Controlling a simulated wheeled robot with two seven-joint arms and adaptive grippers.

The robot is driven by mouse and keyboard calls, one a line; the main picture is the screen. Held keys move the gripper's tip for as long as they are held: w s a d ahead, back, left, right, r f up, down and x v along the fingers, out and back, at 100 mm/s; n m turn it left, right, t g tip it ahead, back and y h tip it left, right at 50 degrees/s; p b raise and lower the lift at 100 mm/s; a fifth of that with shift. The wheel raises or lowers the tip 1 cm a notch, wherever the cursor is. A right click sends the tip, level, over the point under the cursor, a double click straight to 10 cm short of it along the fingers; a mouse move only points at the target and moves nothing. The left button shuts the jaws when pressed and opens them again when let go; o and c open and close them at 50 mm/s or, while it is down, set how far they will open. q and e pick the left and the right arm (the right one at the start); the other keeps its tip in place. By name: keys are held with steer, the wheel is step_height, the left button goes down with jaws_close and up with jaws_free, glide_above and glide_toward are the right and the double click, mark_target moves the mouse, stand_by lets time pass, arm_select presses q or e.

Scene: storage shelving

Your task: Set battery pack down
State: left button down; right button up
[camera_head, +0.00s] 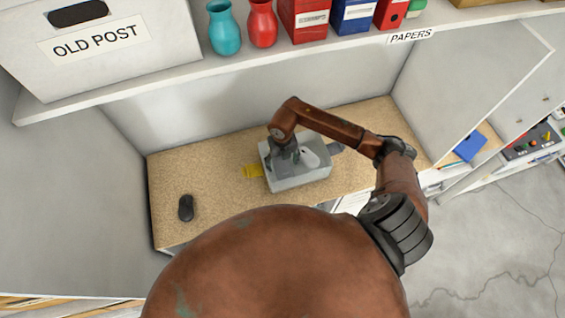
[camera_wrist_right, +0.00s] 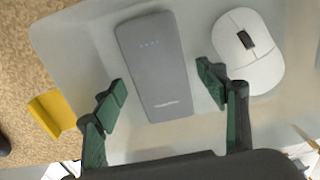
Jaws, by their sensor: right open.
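The battery pack (camera_wrist_right: 155,65) is a flat grey slab with small blue lights. In the right wrist view it lies in a pale translucent bin, with a white mouse (camera_wrist_right: 248,50) to its right. The bin (camera_head: 300,181) stands on the cork-topped desk in the head view, where the white mouse (camera_head: 309,157) also shows. My right gripper (camera_wrist_right: 160,88) is open, with its green-padded fingers on either side of the pack's lower part and gaps to both. In the head view the right gripper (camera_head: 284,156) is over the bin and hides the pack. My left gripper is out of view.
A yellow object (camera_head: 252,171) lies left of the bin. A black mouse (camera_head: 186,207) lies at the desk's left. The shelf above holds a white OLD POST box (camera_head: 120,50), vases and binders. The left part of the cork desk (camera_head: 215,180) is mostly clear.

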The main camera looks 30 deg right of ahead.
mark_target(282, 165)
steer(key=shift+w+r, duration=0.1)
steer(key=shift+r, duration=0.45)
step_height(282, 165, up, 11)
steer(key=b, duration=0.3)
